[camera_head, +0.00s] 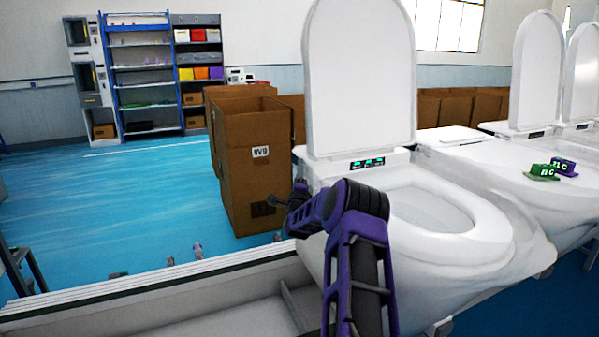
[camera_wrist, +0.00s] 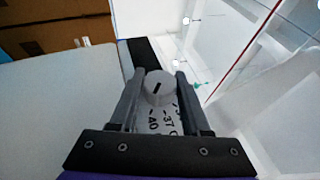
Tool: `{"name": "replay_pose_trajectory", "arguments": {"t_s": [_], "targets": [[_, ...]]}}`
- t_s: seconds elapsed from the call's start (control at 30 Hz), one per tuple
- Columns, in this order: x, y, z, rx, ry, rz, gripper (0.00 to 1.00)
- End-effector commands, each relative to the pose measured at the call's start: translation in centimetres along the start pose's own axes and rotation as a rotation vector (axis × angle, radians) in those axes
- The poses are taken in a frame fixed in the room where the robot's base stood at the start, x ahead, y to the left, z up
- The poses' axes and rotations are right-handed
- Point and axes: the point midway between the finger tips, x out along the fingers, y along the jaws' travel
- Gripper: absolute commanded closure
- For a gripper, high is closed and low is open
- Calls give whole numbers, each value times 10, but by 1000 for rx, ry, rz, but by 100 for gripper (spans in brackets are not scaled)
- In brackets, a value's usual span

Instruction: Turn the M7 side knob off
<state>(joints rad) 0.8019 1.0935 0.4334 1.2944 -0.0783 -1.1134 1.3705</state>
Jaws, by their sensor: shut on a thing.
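In the wrist view, a round white knob (camera_wrist: 160,87) with a dark pointer mark sits between the two fingers of my gripper (camera_wrist: 161,85). The fingers are shut on the knob. Below it, a white label (camera_wrist: 155,119) carries dark marks, partly covered by the gripper. In the head view, my gripper (camera_head: 280,203) reaches to the left side of the nearest white toilet (camera_head: 460,240), whose lid is raised. The knob cannot be made out in the head view. A small panel with green lit digits (camera_head: 367,163) is on the toilet behind the seat.
A cardboard box (camera_head: 250,185) labelled W9 stands left of the toilet, close behind my gripper. Other white toilets (camera_head: 540,70) stand to the right. Green (camera_head: 543,172) and purple (camera_head: 564,166) caps lie on the neighbouring one. Blue floor is open at the left.

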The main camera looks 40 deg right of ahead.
Motion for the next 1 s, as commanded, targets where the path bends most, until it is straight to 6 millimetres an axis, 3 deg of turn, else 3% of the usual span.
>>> {"name": "replay_pose_trajectory", "arguments": {"t_s": [0.47, 1.0], "targets": [[1, -4, 1, -54, -2, 129, 100], [3, -8, 3, -240, -3, 580, 100]]}}
